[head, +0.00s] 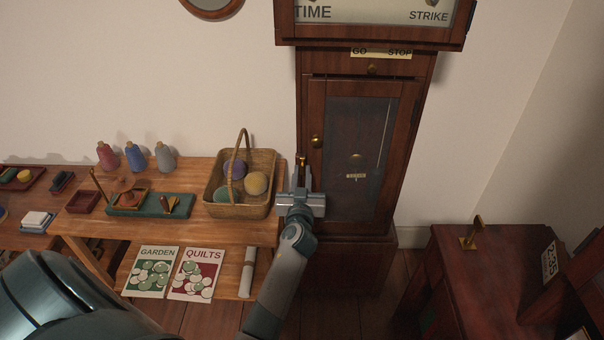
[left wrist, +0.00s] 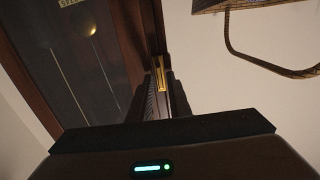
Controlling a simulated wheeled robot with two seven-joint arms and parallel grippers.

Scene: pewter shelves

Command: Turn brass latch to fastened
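The brass latch (head: 303,157) is a small upright brass piece at the left edge of the tall clock case (head: 313,95). In the left wrist view the brass latch (left wrist: 160,72) shows as a narrow strip between the two dark fingers. My left gripper (head: 302,174) points up at the case's left side, just below the latch's visible top. In the left wrist view my left gripper (left wrist: 166,92) has its fingers close together, one on each side of the brass, and looks shut on it. The fingers hide the latch's lower part. My right gripper is not in view.
A round brass knob (head: 316,141) sits on the clock door, close right of the gripper. A wicker basket (head: 240,210) with balls stands close left, on a wooden table (head: 185,230). A dark red table (head: 450,255) with a brass piece (head: 470,238) is at right.

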